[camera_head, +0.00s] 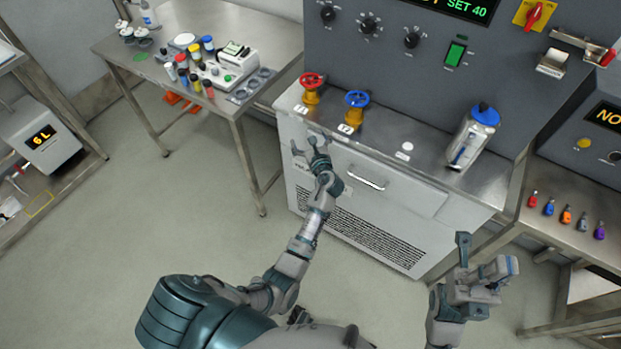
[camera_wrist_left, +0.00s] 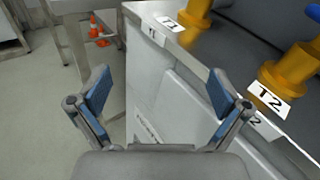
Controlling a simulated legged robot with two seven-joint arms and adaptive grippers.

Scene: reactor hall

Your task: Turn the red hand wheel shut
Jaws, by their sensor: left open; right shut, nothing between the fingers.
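The red hand wheel (camera_head: 312,80) sits on a yellow valve body at the left end of the steel counter (camera_head: 395,150). In the left wrist view only the lower part of a yellow valve body (camera_wrist_left: 192,18) shows, by the label T1; its wheel is out of frame. My left gripper (camera_head: 311,142) is open and empty, in front of the counter's front edge, below and short of the red wheel. It also shows in the left wrist view (camera_wrist_left: 162,92). My right gripper (camera_head: 482,262) is shut and empty, low at the right, away from the wheel.
A blue hand wheel (camera_head: 357,99) on a like yellow valve stands just right of the red one, by label T2. A bottle with a blue cap (camera_head: 472,137) stands further right on the counter. A side table (camera_head: 170,20) with several vials is at the left.

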